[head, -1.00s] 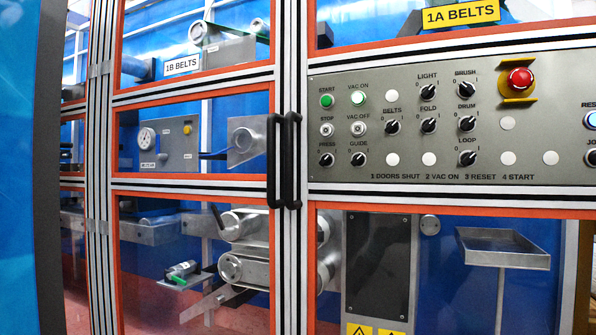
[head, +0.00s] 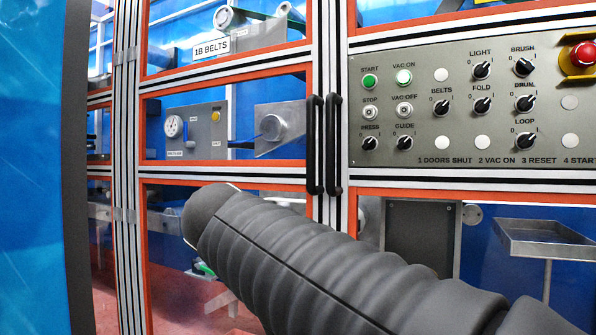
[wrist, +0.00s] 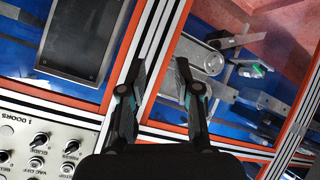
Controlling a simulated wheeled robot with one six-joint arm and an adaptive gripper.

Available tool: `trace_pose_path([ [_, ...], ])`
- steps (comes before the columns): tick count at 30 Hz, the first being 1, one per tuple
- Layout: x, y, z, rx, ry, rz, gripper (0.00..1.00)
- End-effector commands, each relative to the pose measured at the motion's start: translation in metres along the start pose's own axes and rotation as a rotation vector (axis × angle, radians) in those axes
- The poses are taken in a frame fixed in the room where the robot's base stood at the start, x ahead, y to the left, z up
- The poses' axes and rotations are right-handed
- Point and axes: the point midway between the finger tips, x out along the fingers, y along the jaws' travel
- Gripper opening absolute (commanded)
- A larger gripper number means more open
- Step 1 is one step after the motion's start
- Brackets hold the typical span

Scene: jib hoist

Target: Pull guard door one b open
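Guard door 1B (head: 224,176) is the left door, with an orange-edged frame, clear panes and a "1B BELTS" label (head: 211,49). It looks shut against the door to its right. Its upright black bar handle (head: 314,145) stands at its right edge, close beside the other door's matching handle (head: 334,145). My gripper (wrist: 160,68) shows in the wrist view with fingers apart and nothing between them, in front of the meeting door frames. Door 1B's lower pane (wrist: 225,60) shows there, upside down. No handle is visible in the wrist view. My gripper is not visible in the head view.
A control panel (head: 470,110) with knobs, buttons and a red emergency stop (head: 583,55) is right of the handles. A blue panel with a dark edge (head: 75,170) stands close on the left. A metal tray (head: 545,238) is at lower right.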

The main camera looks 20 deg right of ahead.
Motion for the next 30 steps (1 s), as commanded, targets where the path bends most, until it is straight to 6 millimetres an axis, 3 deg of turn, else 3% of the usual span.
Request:
trace_pose_path([
  [1,-0.006,0.000,-0.032,0.049,0.060,0.058,0.32],
  [3,-0.021,0.006,-0.073,0.141,0.150,0.143,0.32],
  [6,-0.045,0.013,-0.120,0.275,0.276,0.239,0.32],
  [10,-0.073,0.021,-0.160,0.423,0.409,0.323,0.32],
  [15,-0.095,0.026,-0.182,0.529,0.501,0.371,0.32],
  [18,-0.095,0.029,-0.186,0.545,0.515,0.380,0.32],
  [23,-0.081,0.039,-0.193,0.546,0.515,0.382,0.32],
  [30,-0.046,0.059,-0.208,0.545,0.514,0.382,0.32],
])
